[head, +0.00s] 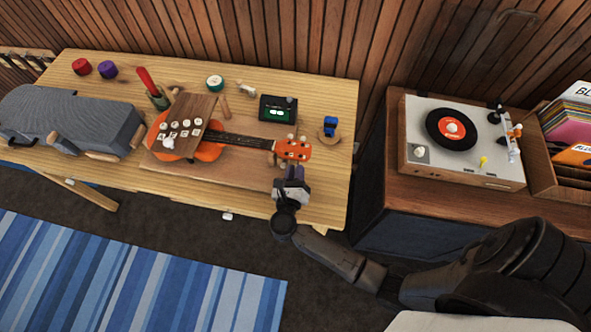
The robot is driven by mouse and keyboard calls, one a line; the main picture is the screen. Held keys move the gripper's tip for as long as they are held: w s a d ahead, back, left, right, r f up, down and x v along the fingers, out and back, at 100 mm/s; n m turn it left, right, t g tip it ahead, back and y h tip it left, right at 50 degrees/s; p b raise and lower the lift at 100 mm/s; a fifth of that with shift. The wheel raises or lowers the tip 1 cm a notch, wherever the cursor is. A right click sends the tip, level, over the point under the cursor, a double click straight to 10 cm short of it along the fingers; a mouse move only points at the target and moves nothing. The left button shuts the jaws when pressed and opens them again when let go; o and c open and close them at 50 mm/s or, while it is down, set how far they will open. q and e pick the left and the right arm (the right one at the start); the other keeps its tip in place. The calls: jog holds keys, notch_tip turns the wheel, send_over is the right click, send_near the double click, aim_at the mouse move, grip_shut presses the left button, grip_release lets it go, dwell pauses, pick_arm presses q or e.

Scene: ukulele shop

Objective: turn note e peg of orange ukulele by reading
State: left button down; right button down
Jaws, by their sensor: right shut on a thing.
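The orange ukulele (209,151) lies on the wooden table, its neck pointing right. Its orange headstock (293,150) is near the table's right end, with small pale pegs along its edges. My right gripper (291,171) reaches up from below and is shut at the headstock's near edge, on a tuning peg that its fingers hide. The note letter of that peg cannot be read. A dark tuner (278,109) with a lit green display stands behind the neck; its reading is too small to make out. My left gripper is not in view.
A brown board with pale knobs (187,123) covers part of the ukulele body. A grey case (70,118) lies at the table's left. A blue item (329,126) stands right of the tuner. A record player (460,140) sits on the cabinet at right.

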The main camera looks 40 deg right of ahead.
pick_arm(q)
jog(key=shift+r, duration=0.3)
pick_arm(e)
jog(key=shift+n, duration=0.4)
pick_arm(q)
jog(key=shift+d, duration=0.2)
pick_arm(e)
jog(key=c, duration=1.3)
grip_release()
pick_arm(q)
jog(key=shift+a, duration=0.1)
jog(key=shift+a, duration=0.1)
pick_arm(e)
jog(key=shift+a, duration=0.1)
